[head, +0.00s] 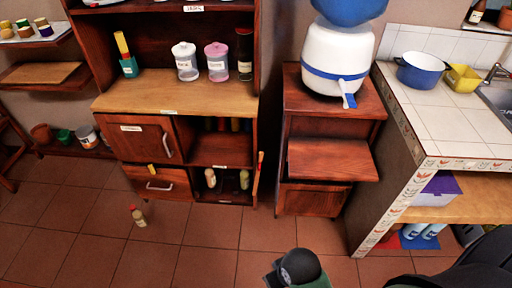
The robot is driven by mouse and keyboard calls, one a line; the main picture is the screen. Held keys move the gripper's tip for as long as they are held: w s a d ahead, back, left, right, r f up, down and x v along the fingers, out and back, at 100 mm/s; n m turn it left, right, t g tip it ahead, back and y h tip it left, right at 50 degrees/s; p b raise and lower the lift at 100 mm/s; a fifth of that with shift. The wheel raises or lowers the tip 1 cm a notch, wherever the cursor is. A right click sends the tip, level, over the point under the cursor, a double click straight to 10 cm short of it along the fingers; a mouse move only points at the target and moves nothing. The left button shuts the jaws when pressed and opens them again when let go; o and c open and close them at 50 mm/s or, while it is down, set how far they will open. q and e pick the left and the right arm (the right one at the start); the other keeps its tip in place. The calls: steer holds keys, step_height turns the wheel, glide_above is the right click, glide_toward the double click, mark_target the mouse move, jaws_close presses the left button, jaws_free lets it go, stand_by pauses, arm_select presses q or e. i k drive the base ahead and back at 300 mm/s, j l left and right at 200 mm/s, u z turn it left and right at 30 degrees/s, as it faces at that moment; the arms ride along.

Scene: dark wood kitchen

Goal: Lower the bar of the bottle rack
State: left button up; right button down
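The bottle rack appears to be the low open compartment (222,198) at the bottom right of the wooden cabinet. A bottle (210,178) and another bottle (244,180) stand in it. A thin reddish-brown bar (257,178) stands roughly upright at the compartment's right edge, beside the cabinet's side. I cannot tell how it is attached. A small bottle (137,215) stands on the floor in front of the cabinet. Neither of my grippers can be made out. Only dark rounded parts, likely of my arms, show at the bottom middle and bottom right.
A wooden stand (332,158) with a water dispenser (337,52) is right of the cabinet, with a narrow gap between. A tiled counter (430,110) bounds the right. Jars and a cup stand on the cabinet top (170,97). The tiled floor (200,240) in front is mostly clear.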

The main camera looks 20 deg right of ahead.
mark_target(261, 156)
steer(key=i+l+u, duration=0.15)
steer(key=l, duration=0.85)
steer(key=l+u, duration=0.2)
steer(key=l, duration=0.85)
